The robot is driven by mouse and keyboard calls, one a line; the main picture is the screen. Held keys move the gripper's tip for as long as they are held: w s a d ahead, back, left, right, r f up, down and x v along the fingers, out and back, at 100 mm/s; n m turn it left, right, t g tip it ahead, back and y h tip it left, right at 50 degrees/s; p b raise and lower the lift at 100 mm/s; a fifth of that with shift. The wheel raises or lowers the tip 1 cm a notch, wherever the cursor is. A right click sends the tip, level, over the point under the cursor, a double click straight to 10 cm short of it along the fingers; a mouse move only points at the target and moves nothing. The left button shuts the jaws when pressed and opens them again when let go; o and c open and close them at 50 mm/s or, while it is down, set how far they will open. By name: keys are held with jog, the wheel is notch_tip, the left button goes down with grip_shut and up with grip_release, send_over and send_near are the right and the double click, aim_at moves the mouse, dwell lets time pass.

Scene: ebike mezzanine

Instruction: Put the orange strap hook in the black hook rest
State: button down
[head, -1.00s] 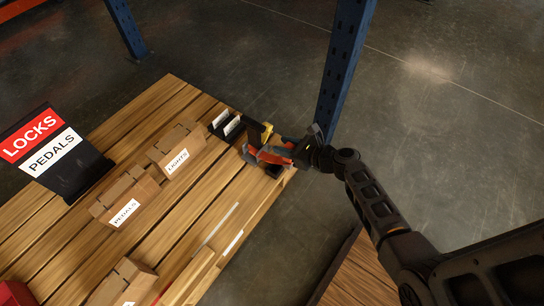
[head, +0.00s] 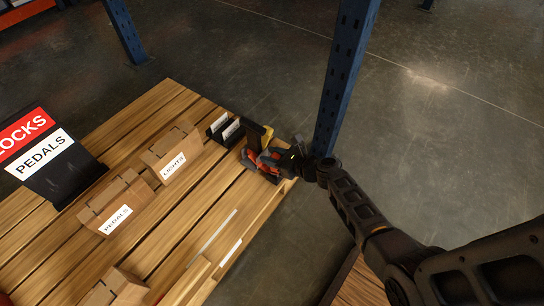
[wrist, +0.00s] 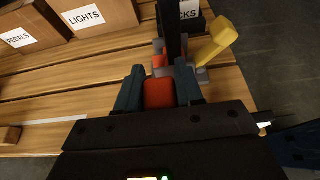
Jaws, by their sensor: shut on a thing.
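My gripper (wrist: 160,78) is shut on the orange strap hook (wrist: 160,95), whose red-orange body shows between the two dark fingers in the wrist view. In the head view the gripper (head: 268,157) and the orange hook (head: 250,158) are at the far right corner of the wooden surface. A dark upright post (wrist: 174,32), which looks like part of the black hook rest, stands just beyond the fingertips; it also shows in the head view (head: 254,135). The fingers hide the hook's lower side, so I cannot tell whether it touches the rest.
A yellow part (wrist: 215,42) rises close to the right of the post. Cardboard boxes labelled LIGHTS (head: 171,157) and PEDALS (head: 118,205) stand to the left. A blue rack upright (head: 345,80) stands close to my arm. Bare planks lie in front of the boxes.

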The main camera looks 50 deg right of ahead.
jog(key=shift+f, duration=0.1)
jog(key=c, duration=0.7)
grip_release()
jog(key=shift+s+r, duration=0.15)
jog(key=shift+r, duration=0.1)
jog(key=p+v, duration=0.5)
jog(key=v, duration=0.6)
jog(key=shift+s+r, duration=0.1)
jog(key=shift+s, duration=0.25)
